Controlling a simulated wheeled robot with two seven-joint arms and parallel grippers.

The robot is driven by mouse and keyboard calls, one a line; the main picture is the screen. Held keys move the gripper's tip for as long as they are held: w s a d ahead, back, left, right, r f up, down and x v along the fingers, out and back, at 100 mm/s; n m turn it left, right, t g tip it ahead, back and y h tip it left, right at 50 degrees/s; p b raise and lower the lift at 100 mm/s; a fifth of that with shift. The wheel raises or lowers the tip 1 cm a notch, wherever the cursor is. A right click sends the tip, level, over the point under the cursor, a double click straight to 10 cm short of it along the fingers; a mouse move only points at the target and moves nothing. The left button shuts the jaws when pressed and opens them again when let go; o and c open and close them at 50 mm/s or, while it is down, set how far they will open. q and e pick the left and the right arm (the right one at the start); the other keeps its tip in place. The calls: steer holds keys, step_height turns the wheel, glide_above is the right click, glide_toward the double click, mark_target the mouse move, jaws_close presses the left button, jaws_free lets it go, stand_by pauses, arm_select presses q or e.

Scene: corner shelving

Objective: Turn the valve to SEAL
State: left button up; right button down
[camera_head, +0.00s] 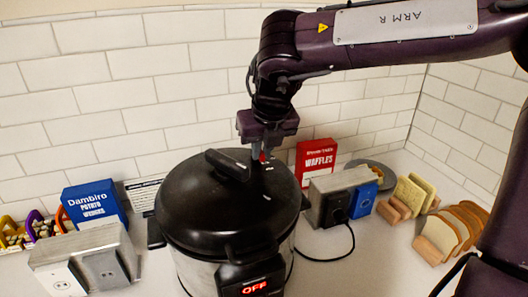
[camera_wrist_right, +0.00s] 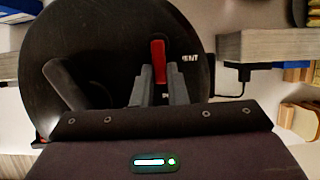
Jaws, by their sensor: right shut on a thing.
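A pressure cooker with a black round lid (camera_head: 210,215) and steel body stands on the counter, its front display (camera_head: 258,286) reading OFF in red. The red valve (camera_wrist_right: 158,52) sits on the lid, its lever pointing up in the right wrist view. A white label (camera_wrist_right: 190,57), apparently VENT, lies right of it; another mark by the fingers is mostly hidden. My right gripper (camera_head: 262,158) comes down from above onto the lid. In the right wrist view its fingers (camera_wrist_right: 159,82) are shut on the valve's near part. My left gripper is not in view.
The lid handle (camera_head: 228,164) rises left of my right gripper. A red waffles box (camera_head: 315,157) and a toaster (camera_head: 335,190) stand right of the cooker. Bread racks are farther right.

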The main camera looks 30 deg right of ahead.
stand_by(0.4)
steer(key=c, duration=1.4)
jaws_free()
steer(key=shift+c, duration=0.2)
steer(key=b+v, duration=0.1)
steer(key=v, duration=0.6)
steer(key=shift+r, duration=0.35)
steer(key=shift+s+a, duration=0.1)
steer(key=shift+s, duration=0.1)
